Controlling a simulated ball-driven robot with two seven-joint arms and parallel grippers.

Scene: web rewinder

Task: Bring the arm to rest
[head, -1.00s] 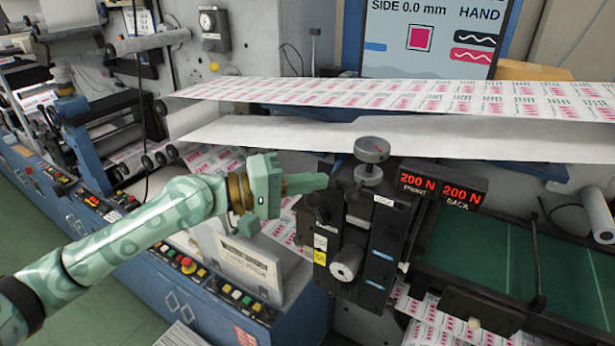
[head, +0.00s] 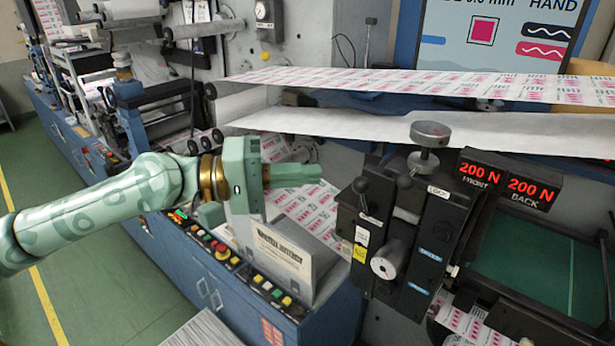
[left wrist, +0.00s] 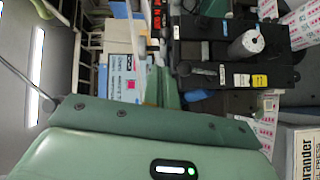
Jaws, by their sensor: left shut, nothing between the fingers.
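My left arm comes in from the left in the head view. Its green gripper (head: 318,174) is shut and empty, pointing right toward the black tension unit (head: 395,235). The fingertips appear just left of the unit's black levers; I cannot tell the exact gap in depth. In the left wrist view the gripper's green body fills the bottom, its fingers (left wrist: 167,92) point up the picture, and the tension unit (left wrist: 215,52) stands at the upper right. My right gripper is not in view.
Red displays (head: 505,180) read 200 N front and back. A printed web (head: 420,86) and a white web (head: 390,130) span above the gripper. A blue cabinet with a button panel (head: 235,258) stands below the arm. Open green floor (head: 95,270) lies at the lower left.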

